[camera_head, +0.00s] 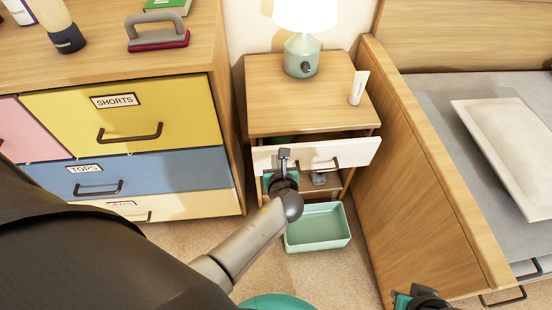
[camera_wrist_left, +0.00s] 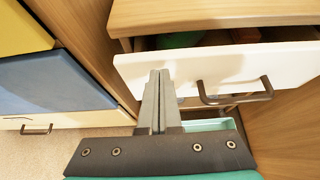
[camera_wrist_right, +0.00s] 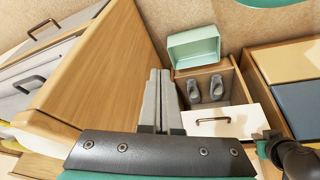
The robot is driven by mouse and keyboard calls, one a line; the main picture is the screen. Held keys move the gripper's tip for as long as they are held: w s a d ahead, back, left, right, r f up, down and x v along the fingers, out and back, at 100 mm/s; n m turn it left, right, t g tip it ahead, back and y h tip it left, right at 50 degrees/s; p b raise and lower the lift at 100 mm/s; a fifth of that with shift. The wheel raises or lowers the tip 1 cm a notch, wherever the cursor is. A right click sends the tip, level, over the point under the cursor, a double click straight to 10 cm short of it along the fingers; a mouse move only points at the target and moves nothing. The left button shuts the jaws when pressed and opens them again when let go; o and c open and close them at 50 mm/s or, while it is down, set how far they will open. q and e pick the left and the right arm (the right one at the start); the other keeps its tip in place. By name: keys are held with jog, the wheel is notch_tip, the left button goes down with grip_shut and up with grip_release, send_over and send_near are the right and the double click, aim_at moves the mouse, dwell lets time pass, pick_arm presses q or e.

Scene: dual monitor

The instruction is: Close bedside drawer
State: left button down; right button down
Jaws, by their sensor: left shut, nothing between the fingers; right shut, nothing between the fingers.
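The bedside drawer has a white front (camera_head: 330,154) with a dark bar handle (camera_head: 318,165) and stands partly pulled out of the wooden nightstand (camera_head: 270,93). A dark gap with something green shows behind the front. My left gripper (camera_head: 284,155) is shut with nothing in it, at the left part of the drawer front; in the left wrist view its fingertips (camera_wrist_left: 158,75) overlap the white front (camera_wrist_left: 220,68), left of the handle. I cannot tell if they touch. My right gripper (camera_wrist_right: 159,75) is shut and empty, well apart from the drawer front (camera_wrist_right: 225,122).
A lamp (camera_head: 302,55) and a white tube (camera_head: 358,87) stand on the nightstand. A mint bin (camera_head: 318,228) sits on the floor below. The bed's wooden side (camera_head: 420,170) is close on the right, the coloured dresser (camera_head: 125,105) on the left.

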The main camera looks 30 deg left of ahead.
aim_at(274, 148)
pick_arm(q)
jog(key=shift+w+a, duration=0.4)
jog(key=shift+w, duration=0.2)
pick_arm(e)
jog(key=shift+r, duration=0.65)
